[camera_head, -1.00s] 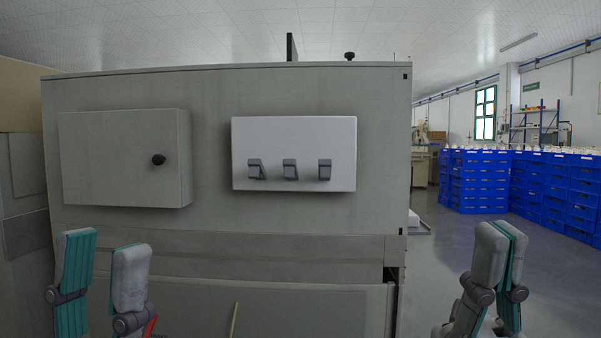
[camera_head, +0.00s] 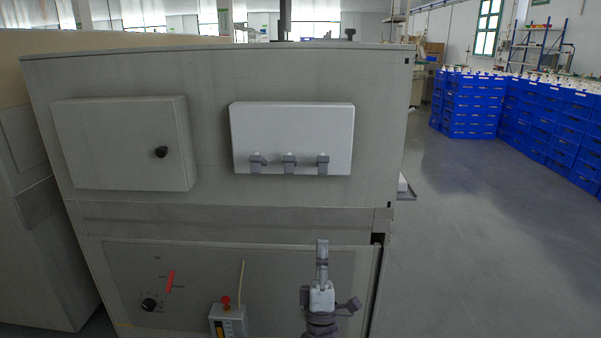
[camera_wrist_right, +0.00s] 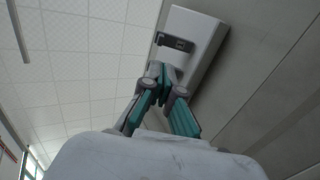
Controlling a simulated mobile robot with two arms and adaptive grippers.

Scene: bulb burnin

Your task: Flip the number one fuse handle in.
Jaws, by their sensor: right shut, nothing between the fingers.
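A white fuse panel (camera_head: 292,118) is on the upper front of the grey cabinet. Three grey fuse handles stick out along its lower part: a left one (camera_head: 257,160), a middle one (camera_head: 289,160) and a right one (camera_head: 322,162). I see no readable numbers on them. My right gripper (camera_head: 322,243) is shut and empty, pointing up, below the right handle in the picture and apart from it. In the right wrist view its fingertips (camera_wrist_right: 163,70) meet below the panel (camera_wrist_right: 205,28), which shows a dark handle part (camera_wrist_right: 175,42). My left gripper is out of view.
A grey box with a black knob (camera_head: 161,152) is left of the panel. Below are a dial (camera_head: 149,304) and a small box with a red button (camera_head: 226,300). Blue crates (camera_head: 470,105) stand far right. The floor (camera_head: 480,240) right of the cabinet is clear.

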